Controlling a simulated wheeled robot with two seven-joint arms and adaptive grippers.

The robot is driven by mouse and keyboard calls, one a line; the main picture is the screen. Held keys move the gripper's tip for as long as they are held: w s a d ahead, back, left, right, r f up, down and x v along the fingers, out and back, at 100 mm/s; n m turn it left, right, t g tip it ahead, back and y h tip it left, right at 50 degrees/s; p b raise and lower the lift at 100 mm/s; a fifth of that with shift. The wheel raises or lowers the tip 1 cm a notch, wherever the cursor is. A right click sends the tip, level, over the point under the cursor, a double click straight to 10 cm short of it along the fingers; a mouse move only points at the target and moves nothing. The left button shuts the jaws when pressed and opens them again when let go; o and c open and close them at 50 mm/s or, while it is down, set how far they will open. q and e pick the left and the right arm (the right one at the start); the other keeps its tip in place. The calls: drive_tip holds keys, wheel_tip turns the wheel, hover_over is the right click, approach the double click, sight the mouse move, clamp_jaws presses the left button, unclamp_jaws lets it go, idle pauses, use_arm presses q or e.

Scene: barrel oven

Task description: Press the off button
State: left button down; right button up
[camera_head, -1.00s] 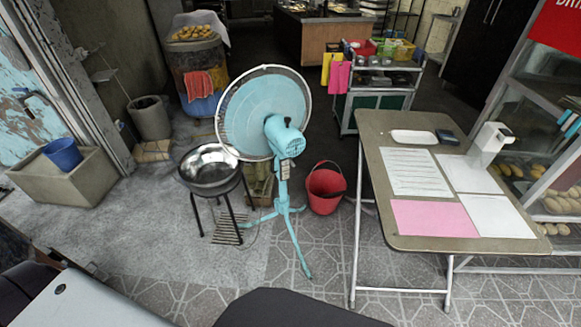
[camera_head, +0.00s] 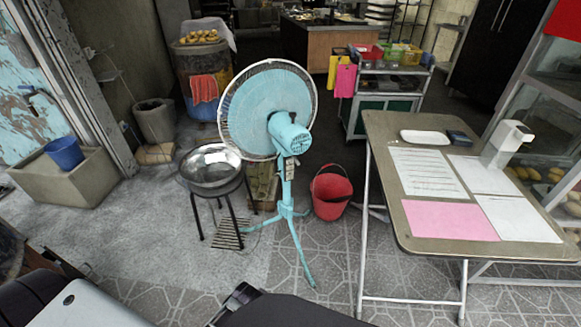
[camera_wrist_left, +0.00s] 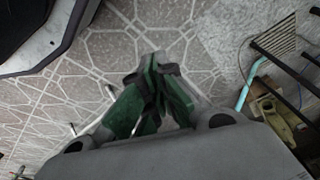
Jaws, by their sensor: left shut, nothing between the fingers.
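The turquoise standing fan (camera_head: 284,130) is in the middle of the head view, its round head turned away from me. A small control panel (camera_head: 292,167) sits on its pole below the motor. Single buttons on it are too small to tell apart, so I cannot pick out the off button. My left gripper (camera_wrist_left: 154,82) shows in the left wrist view with green fingers, shut and empty above the tiled floor, apart from the fan. Part of a turquoise fan leg shows at the right of that view. My right gripper is not in view.
A steel bowl on a black stand (camera_head: 212,170) is left of the fan. A red bucket (camera_head: 330,192) stands right of it. A folding table (camera_head: 425,245) with papers is at the right. The tiled floor in front of the fan is clear.

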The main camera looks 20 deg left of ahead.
use_arm(q)
drive_tip(key=w+r+n+t+b, duration=0.3)
drive_tip(key=w+r+b, duration=0.4)
drive_tip(key=w+r, duration=0.35)
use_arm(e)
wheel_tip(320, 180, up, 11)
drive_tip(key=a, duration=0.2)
use_arm(q)
drive_tip(key=w+r+n+t+y, duration=0.1)
drive_tip(key=w+r, duration=0.4)
drive_tip(key=w, duration=0.5)
drive_tip(key=w+r+n+t+b, duration=0.1)
drive_tip(key=w+r+n+t, duration=0.2)
drive_tip(key=w, duration=0.7)
drive_tip(key=w+r+n+t+y, duration=0.1)
drive_tip(key=w+r+t, duration=0.4)
drive_tip(key=w, duration=0.5)
drive_tip(key=shift+w+d+r+n+y+b, duration=0.15)
drive_tip(key=shift+d+r+n+y+b, duration=0.2)
drive_tip(key=shift+r+n, duration=0.4)
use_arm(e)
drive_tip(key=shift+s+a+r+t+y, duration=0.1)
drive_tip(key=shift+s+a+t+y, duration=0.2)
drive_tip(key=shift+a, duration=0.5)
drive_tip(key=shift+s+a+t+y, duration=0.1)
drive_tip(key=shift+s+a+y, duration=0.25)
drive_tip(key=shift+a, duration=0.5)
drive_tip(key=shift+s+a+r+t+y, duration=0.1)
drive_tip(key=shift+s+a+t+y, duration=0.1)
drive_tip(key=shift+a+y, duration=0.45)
